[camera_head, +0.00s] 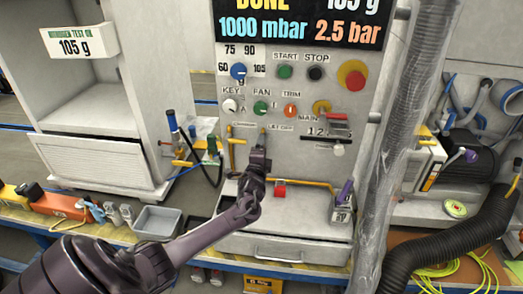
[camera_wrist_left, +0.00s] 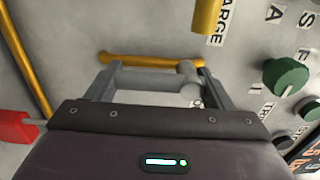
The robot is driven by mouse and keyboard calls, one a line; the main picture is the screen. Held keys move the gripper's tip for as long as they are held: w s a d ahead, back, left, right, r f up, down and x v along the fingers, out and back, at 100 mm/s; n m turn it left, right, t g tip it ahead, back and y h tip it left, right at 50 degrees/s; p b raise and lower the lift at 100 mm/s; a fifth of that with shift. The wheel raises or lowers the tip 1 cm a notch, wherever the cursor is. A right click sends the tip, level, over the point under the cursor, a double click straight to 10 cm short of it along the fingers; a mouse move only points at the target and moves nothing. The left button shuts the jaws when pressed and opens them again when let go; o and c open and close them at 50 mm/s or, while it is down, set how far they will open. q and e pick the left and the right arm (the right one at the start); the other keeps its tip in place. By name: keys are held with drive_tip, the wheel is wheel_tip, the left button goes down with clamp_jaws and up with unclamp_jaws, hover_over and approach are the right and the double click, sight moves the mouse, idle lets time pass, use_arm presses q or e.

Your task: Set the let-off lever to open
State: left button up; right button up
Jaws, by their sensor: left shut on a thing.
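My left gripper (camera_head: 259,152) reaches up to the lower front of the panel, just below the LET-OFF label (camera_head: 281,127). It covers most of the let-off lever; a small yellow end (camera_head: 262,132) shows above it. In the left wrist view the fingers (camera_wrist_left: 155,78) are close to the panel, by a yellow bar (camera_wrist_left: 150,61) with a grey round piece at its right end. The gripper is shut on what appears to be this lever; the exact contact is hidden. My right gripper is in neither view.
The yellow charge lever (camera_head: 232,150) is close on the left. Fan and trim knobs (camera_head: 290,110) are above. A clear hose column (camera_head: 385,190) stands at right.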

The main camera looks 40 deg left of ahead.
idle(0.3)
use_arm(q)
drive_tip(key=o, duration=1.4)
drive_tip(key=v, duration=0.7)
drive_tip(key=shift+s+d, duration=0.2)
drive_tip(key=shift+s, duration=0.15)
